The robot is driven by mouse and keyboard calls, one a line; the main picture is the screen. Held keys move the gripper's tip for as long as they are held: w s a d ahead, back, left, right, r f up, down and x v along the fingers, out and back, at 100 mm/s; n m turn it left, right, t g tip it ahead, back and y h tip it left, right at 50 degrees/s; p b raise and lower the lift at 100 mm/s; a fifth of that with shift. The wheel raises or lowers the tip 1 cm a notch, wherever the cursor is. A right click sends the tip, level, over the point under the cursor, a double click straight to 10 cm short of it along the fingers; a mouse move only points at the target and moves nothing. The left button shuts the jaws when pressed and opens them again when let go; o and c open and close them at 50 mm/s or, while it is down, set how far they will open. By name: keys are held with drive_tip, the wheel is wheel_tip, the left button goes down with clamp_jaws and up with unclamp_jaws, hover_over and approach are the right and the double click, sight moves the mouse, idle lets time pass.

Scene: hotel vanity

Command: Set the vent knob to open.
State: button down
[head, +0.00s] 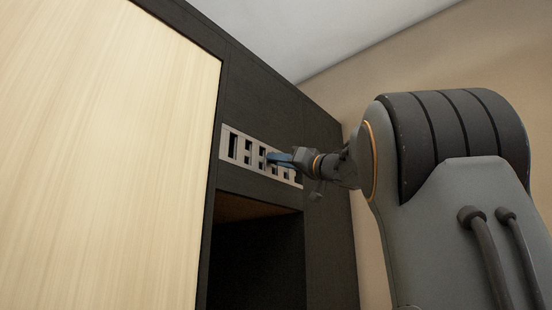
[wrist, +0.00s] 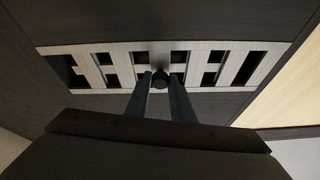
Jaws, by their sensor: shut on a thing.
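The vent is a pale metal grille (head: 227,141) with dark slots, set in the dark cabinet front. In the wrist view the grille (wrist: 208,48) runs across the upper part of the picture. The small dark vent knob (wrist: 160,79) sits near the middle of the grille, between my fingertips. My gripper (wrist: 160,82) is shut on the knob, one finger on each side. In the head view my gripper (head: 272,157) reaches the grille from the right and hides the knob. Some slots look dark and open, others partly covered.
A pale wooden panel (head: 100,150) fills the left of the head view. Below the grille is an open dark recess (head: 255,260) in the cabinet (head: 325,200). A beige wall (head: 350,85) stands to the right, behind my arm.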

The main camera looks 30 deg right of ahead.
drive_tip(key=c, duration=1.9)
unclamp_jaws()
drive_tip(key=shift+d, duration=0.1)
drive_tip(key=o, duration=0.4)
drive_tip(key=shift+d, duration=0.15)
drive_tip(key=shift+c, duration=0.2)
drive_tip(key=b+v, duration=0.3)
drive_tip(key=v, duration=0.4)
drive_tip(key=shift+s+f, duration=0.15)
drive_tip(key=shift+s, duration=0.2)
